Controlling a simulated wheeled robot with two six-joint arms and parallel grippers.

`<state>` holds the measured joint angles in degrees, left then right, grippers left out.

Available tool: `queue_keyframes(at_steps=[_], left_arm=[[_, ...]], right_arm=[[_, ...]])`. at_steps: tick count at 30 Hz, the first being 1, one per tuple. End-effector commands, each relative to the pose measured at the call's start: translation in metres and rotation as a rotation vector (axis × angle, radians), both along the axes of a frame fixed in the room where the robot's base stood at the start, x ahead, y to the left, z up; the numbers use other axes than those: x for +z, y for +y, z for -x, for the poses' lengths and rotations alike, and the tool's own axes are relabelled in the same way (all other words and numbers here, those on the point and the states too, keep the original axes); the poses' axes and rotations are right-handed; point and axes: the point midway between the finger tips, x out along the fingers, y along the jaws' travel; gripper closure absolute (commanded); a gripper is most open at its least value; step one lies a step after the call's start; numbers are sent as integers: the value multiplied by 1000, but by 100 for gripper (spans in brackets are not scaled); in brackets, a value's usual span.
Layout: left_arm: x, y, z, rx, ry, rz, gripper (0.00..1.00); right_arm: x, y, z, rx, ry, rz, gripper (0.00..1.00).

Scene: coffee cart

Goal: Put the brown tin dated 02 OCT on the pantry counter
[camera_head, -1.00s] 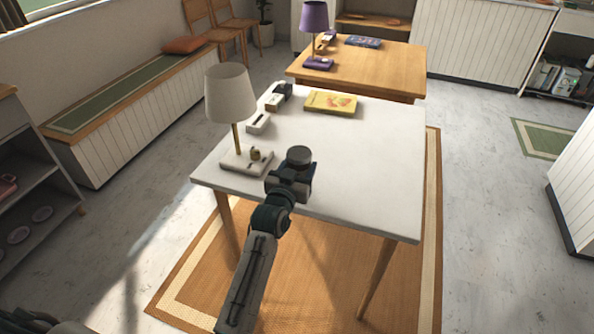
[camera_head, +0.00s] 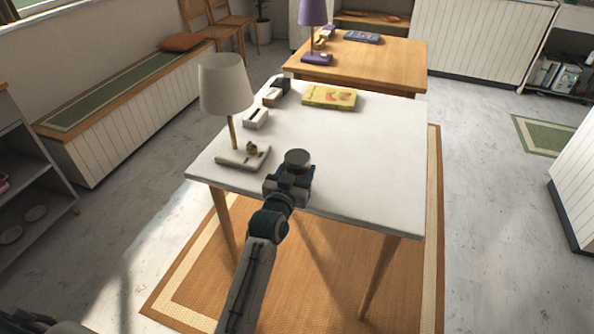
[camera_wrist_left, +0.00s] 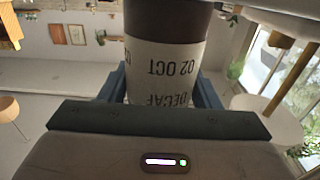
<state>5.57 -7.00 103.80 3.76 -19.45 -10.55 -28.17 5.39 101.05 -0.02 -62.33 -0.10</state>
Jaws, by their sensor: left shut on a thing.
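The tin (camera_wrist_left: 165,75) has a brown body and a pale label that reads 02 OCT and DECAF, upside down in the left wrist view. My left gripper (camera_wrist_left: 158,92) is shut on it, with one blue finger on each side. In the head view only the tin's dark round top (camera_head: 297,157) shows, above my left gripper (camera_head: 288,183), at the near edge of the white table. My right gripper is not in view. White panelled counters stand at the back (camera_head: 468,40) and at the right edge (camera_head: 577,185); I cannot tell which is the pantry counter.
The white table (camera_head: 370,170) carries a lamp (camera_head: 226,85), a yellow book (camera_head: 330,97) and small blocks. A wooden table (camera_head: 390,65) with a purple lamp (camera_head: 312,15) stands behind. A bench (camera_head: 110,120) lies left.

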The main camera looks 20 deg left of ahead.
Motion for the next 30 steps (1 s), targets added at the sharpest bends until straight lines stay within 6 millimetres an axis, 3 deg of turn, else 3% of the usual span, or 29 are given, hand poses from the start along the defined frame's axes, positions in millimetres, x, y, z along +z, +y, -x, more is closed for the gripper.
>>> queue_keyframes(at_steps=[3,4,7,19,25,30], left_arm=[[-2,0,0,0,-2,0,75],[-3,0,0,0,0,0,41],[-3,0,0,0,0,0,22],[-1,0,5,0,1,0,21],[-2,1,42,0,1,2,21],[-2,3,79,0,2,1,21]], right_arm=[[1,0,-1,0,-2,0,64],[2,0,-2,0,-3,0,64],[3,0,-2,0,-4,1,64],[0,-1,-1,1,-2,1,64],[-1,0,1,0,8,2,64],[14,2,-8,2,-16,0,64]])
